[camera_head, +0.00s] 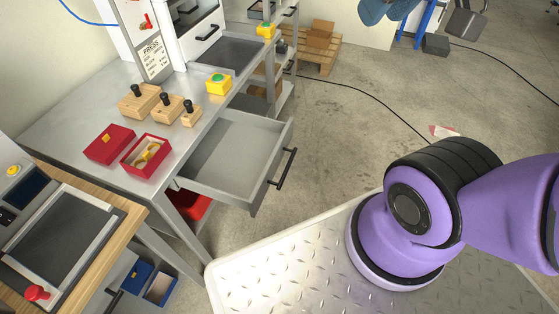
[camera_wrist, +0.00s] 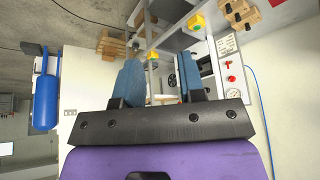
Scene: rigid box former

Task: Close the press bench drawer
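The press bench drawer (camera_head: 225,155) is pulled out from under the grey press bench (camera_head: 75,113) in the head view. It is grey, looks empty, and has a black bar handle (camera_head: 283,167) on its front. My purple arm stands to the right of the drawer, apart from it. The drawer is not clearly seen in the wrist view.
A red box (camera_head: 146,157) with yellow parts, its red lid (camera_head: 109,144) and wooden blocks with black knobs (camera_head: 168,106) stand on the bench. A wooden side table (camera_head: 70,230) is at lower left. A pallet (camera_head: 318,50) lies behind.

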